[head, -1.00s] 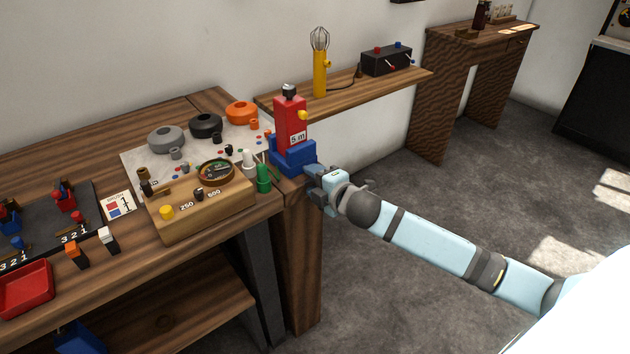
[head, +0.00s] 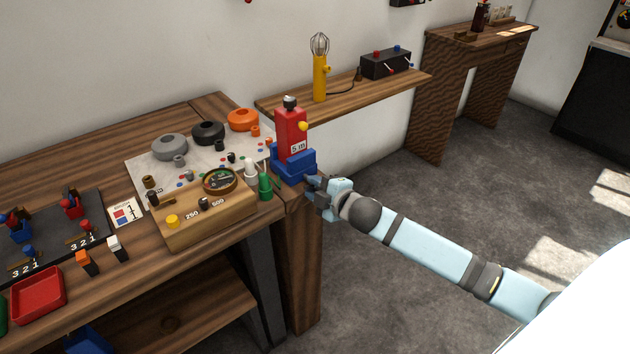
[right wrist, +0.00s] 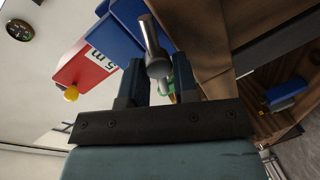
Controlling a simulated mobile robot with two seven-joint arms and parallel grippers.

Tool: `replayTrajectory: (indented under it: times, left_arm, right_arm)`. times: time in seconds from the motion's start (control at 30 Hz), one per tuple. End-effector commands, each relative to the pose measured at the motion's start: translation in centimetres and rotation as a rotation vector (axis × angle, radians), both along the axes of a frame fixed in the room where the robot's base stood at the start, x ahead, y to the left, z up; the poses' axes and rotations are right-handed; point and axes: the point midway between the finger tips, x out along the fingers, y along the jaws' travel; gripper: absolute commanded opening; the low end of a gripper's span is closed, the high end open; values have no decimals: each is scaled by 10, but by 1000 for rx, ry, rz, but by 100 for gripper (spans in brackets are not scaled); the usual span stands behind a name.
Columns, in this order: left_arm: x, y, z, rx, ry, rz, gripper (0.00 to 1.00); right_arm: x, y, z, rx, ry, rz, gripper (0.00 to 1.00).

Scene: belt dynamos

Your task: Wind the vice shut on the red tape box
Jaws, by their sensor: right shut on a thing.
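The red tape box (head: 291,130) stands upright in the blue vice (head: 293,166) at the right front corner of the workbench. It has a "5 m" label, a yellow knob and a dark top. My right gripper (head: 318,187) is just in front of the vice. In the right wrist view its fingers (right wrist: 157,82) are shut on the vice's metal handle (right wrist: 151,38). The red tape box (right wrist: 84,68) and blue vice (right wrist: 128,28) show behind it there. Whether the jaws press on the box cannot be told. My left gripper is out of view.
A wall shelf (head: 350,94) behind holds a yellow lamp (head: 320,77) and a black switch box (head: 385,63). Floor to the right is clear.

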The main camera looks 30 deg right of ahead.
Motion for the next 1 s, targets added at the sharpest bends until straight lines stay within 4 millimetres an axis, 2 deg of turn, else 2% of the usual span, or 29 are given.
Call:
replayTrajectory:
  times: [0.2, 0.5, 1.0]
  left_arm:
    - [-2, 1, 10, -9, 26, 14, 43]
    - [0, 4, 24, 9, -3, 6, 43]
    - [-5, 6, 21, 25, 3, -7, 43]
  right_arm:
    - [-1, -1, 4, 176, 18, -2, 4]
    - [0, -3, 4, 350, 30, -2, 4]
    - [0, -3, 2, 428, 36, 0, 4]
